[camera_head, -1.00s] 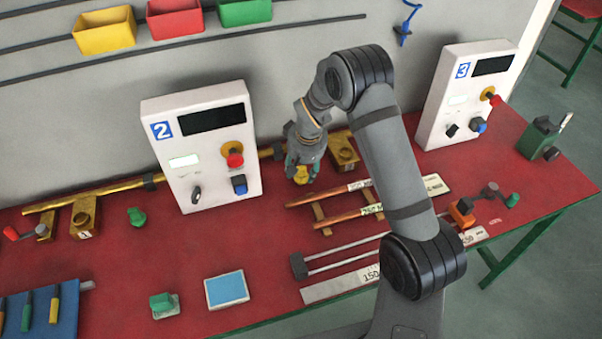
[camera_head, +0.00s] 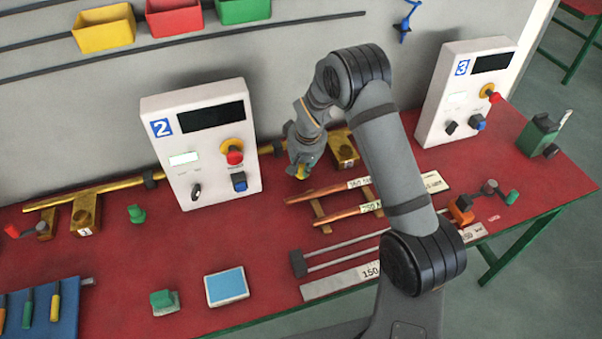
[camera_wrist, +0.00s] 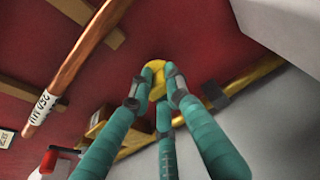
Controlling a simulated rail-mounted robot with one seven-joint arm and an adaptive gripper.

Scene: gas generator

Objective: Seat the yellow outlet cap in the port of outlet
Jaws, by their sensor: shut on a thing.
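My gripper (camera_head: 301,170), with teal fingers, is shut on the yellow outlet cap (camera_wrist: 153,70). It holds the cap at its fingertips; in the head view only a small part of the cap (camera_head: 301,173) shows between the fingers. The gripper is just left of a brass block (camera_head: 343,150) at the right end of the brass pipe. That block also shows in the wrist view (camera_wrist: 100,121), left of the fingers. I cannot see a port opening or how high the cap is above the table.
Panel 2 (camera_head: 175,165) stands close on the left, and panel 3 (camera_head: 445,115) farther right. Copper tubes (camera_head: 325,192) lie on wooden strips in front of the gripper. The brass pipe (camera_head: 110,190) runs along the wall. The red table (camera_head: 255,240) is clear in the middle.

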